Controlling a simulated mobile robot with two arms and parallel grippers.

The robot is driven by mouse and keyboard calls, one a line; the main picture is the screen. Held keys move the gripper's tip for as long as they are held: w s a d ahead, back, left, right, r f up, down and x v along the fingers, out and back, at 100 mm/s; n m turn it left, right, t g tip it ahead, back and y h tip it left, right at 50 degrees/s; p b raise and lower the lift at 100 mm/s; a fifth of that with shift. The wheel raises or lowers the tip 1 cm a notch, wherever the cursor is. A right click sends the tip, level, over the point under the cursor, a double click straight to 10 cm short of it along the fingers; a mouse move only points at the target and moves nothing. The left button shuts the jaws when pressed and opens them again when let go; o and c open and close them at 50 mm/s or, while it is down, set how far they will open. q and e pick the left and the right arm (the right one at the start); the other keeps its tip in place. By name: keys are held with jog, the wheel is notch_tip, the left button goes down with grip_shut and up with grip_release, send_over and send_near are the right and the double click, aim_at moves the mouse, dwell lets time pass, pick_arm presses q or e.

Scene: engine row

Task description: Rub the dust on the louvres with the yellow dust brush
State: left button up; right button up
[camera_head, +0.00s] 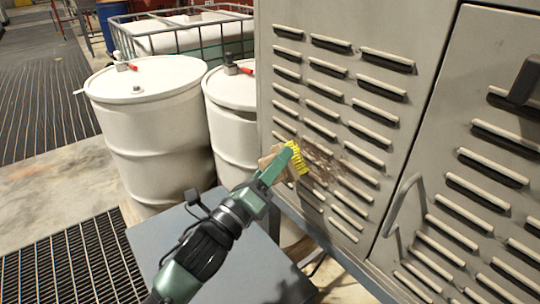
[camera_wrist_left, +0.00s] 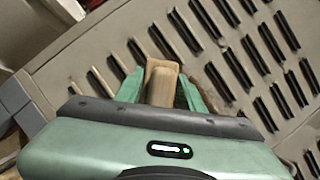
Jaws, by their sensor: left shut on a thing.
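My left gripper (camera_head: 272,168) is shut on the yellow dust brush, whose yellow bristles (camera_head: 298,157) face the louvred panel in the head view. The brush's wooden body (camera_wrist_left: 162,82) sits between the green fingers in the left wrist view. The louvres (camera_head: 325,91) run in slanted rows on the grey cabinet door. A brown patch of dust (camera_head: 322,158) lies on the louvres just right of the bristles. The bristles are at or very near the patch's left edge; I cannot tell if they touch. My right gripper is not in view.
A grey tabletop (camera_head: 178,236) lies below my left arm. White drums (camera_head: 150,125) with red-handled fittings stand left of the cabinet, before a caged white tank (camera_head: 190,35). A door handle (camera_head: 401,203) sticks out right of the dust. Floor grating (camera_head: 75,265) is at lower left.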

aim_at(294, 169)
pick_arm(q)
jog(key=shift+s+d+p, duration=0.8)
jog(key=shift+s+d, duration=3.6)
jog(key=shift+s, duration=2.1)
jog(key=shift+w+a+r+p, duration=0.25)
jog(key=shift+w+a+p, duration=0.6)
jog(key=shift+w, duration=0.6)
jog(key=shift+w+a+r+p, duration=0.25)
jog(key=shift+w+a+p, duration=0.25)
jog(key=shift+w+a, duration=0.75)
jog(key=shift+w+a+r+p, duration=0.25)
jog(key=shift+w+a+p, duration=0.5)
jog(key=shift+w, duration=0.85)
jog(key=shift+w+a, duration=0.5)
jog(key=shift+w, duration=0.25)
jog(key=shift+w+a, duration=0.5)
jog(key=shift+w, duration=0.2)
jog(key=shift+w+a, duration=1.95)
jog(key=shift+w, duration=1)
jog(key=shift+s+d+r+p, duration=0.3)
jog(key=shift+s+d, duration=0.4)
jog(key=shift+s, duration=0.35)
jog(key=shift+s+d+r+p, duration=0.3)
jog(key=shift+s+d, duration=0.35)
jog(key=shift+s, duration=0.35)
jog(key=shift+s+d+r+p, duration=0.25)
jog(key=shift+s+d, duration=0.45)
jog(key=shift+s, duration=0.35)
